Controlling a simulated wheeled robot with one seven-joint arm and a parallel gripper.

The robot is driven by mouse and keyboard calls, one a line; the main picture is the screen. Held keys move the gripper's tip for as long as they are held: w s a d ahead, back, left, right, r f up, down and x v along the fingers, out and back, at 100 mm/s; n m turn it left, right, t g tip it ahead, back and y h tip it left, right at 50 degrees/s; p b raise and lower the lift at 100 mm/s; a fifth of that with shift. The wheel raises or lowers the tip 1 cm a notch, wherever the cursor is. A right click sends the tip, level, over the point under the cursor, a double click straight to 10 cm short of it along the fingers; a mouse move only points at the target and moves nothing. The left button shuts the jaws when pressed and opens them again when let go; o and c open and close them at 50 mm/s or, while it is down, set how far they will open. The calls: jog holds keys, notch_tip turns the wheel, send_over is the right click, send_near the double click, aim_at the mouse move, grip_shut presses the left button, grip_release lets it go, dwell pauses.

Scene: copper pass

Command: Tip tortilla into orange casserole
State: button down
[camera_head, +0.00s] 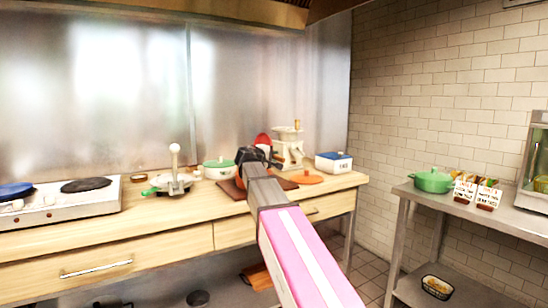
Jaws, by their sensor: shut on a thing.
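My gripper (262,155) is over the wooden counter and seen from behind, so its fingertips are mostly hidden. A red round thing (263,139), like a plate or shallow pan, stands steeply tilted just behind it and appears to be held by it. I cannot make out a tortilla. A bit of orange (240,181) shows beside my arm and may be the orange casserole, mostly hidden by my gripper and arm. An orange lid (306,178) lies on the counter to the right.
A green-lidded white pot (218,169) and a metal press (174,178) stand left of my gripper. A cream grinder (288,150) and a blue-lidded white box (333,162) stand right. A hotplate (60,202) is far left. A green pot (433,181) sits on the right-hand steel table.

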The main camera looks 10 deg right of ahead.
jog(key=shift+s+a+f+n+t+h, duration=0.25)
jog(key=shift+a+n+t+h, duration=0.2)
jog(key=shift+a+t+h, duration=0.25)
jog(key=shift+s+a+f+n+t+h, duration=0.2)
jog(key=shift+a+f+n+t+h, duration=0.1)
jog(key=shift+a+n+t+h, duration=0.3)
jog(key=shift+s+a+f+n+t+h, duration=0.25)
jog(key=shift+a+n+t+h, duration=0.1)
jog(key=shift+a+t+h, duration=0.4)
jog(key=shift+d+t, duration=0.1)
jog(key=shift+t, duration=0.15)
jog(key=shift+w, duration=0.1)
notch_tip(320, 180, up, 6)
jog(key=d, duration=0.2)
jog(key=shift+w, duration=0.3)
jog(key=shift+r, duration=0.1)
